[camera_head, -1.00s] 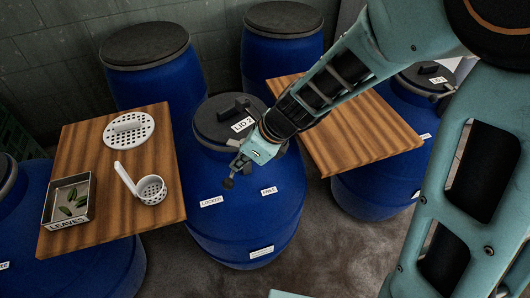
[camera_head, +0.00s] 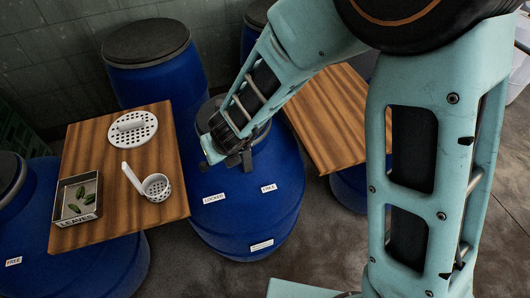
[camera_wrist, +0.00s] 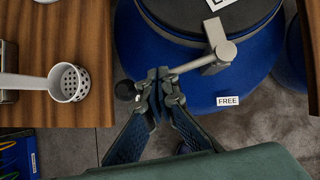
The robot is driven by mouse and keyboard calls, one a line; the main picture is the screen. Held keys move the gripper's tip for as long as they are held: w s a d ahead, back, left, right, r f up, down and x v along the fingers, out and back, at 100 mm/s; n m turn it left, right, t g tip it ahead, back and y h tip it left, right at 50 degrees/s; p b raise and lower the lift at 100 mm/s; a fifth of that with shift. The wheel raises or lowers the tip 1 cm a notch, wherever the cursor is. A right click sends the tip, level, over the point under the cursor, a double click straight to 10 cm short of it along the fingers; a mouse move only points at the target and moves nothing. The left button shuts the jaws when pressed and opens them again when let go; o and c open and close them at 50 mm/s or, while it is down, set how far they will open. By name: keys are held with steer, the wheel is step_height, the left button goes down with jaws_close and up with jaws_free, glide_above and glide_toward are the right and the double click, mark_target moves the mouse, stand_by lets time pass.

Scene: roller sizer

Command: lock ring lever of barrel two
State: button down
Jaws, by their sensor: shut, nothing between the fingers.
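Barrel two (camera_head: 245,220) is the blue barrel in the middle, with a LOCKED label (camera_head: 213,198) and a FREE label (camera_head: 268,188) on its front; the FREE label also shows in the wrist view (camera_wrist: 228,100). In the wrist view the grey ring lever (camera_wrist: 190,66) runs from its pivot block at the rim leftward behind my gripper (camera_wrist: 160,82). A black knob (camera_wrist: 125,90) shows just left of the fingers. My gripper (camera_head: 236,160) is shut and empty, at the lever; I cannot tell whether they touch. My wrist hides most of the lid in the head view.
A wooden board (camera_head: 110,200) on the left holds a perforated white disc (camera_head: 133,130), a white strainer cup (camera_head: 155,187) and a LEAVES tray (camera_head: 78,198). Another wooden board (camera_head: 330,115) lies right of barrel two. More blue barrels (camera_head: 155,80) stand around.

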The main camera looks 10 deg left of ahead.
steer(key=shift+w+a, duration=0.3)
steer(key=shift+a, duration=0.05)
stand_by(0.7)
steer(key=shift+d+p, duration=0.1)
steer(key=shift+p, duration=0.2)
